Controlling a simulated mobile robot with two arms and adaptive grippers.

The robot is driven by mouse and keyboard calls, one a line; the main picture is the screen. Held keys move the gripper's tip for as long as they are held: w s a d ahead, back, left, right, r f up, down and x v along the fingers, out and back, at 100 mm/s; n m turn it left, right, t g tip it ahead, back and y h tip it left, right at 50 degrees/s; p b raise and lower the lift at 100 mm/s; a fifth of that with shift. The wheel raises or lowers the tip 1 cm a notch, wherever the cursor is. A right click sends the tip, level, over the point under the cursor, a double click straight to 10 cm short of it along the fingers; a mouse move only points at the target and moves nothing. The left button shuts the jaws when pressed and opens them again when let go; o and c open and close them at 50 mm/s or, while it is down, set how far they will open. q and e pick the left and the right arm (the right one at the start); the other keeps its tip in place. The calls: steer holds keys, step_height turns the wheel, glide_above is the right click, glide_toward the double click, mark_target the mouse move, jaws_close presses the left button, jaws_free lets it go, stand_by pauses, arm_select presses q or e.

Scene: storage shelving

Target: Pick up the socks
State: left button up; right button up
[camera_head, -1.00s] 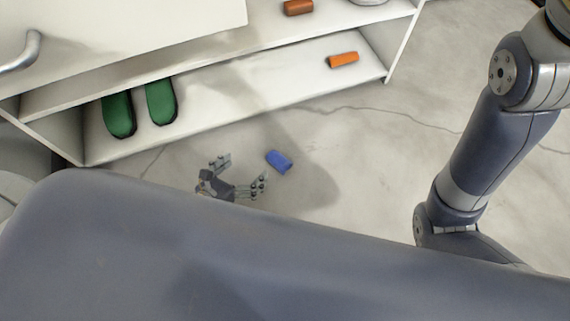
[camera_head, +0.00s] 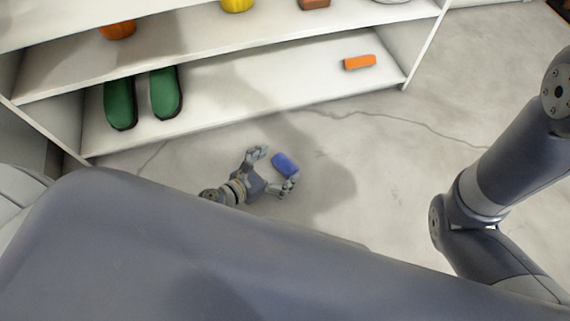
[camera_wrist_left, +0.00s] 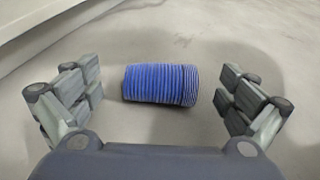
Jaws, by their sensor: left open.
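The socks are a small blue roll (camera_head: 285,163) lying on the concrete floor in front of the shelf. In the left wrist view the blue striped roll (camera_wrist_left: 160,84) lies crosswise ahead of the palm, between the two spread fingers. My left gripper (camera_head: 273,167) is open and empty, low near the floor. One finger is to the left of the socks and the other is by their lower right side. In the wrist view there is a gap on both sides of the roll. My right gripper is not in view.
White shelving (camera_head: 240,97) stands behind the socks. Its bottom shelf holds green shoes (camera_head: 120,104) and an orange roll (camera_head: 359,62). A yellow object (camera_head: 237,4) is on a higher shelf. Open floor lies to the right.

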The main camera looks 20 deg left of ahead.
arm_select(q)
steer(key=shift+x, duration=1.45)
steer(key=c, duration=1.1)
steer(key=shift+c, duration=0.3)
steer(key=shift+r, duration=0.15)
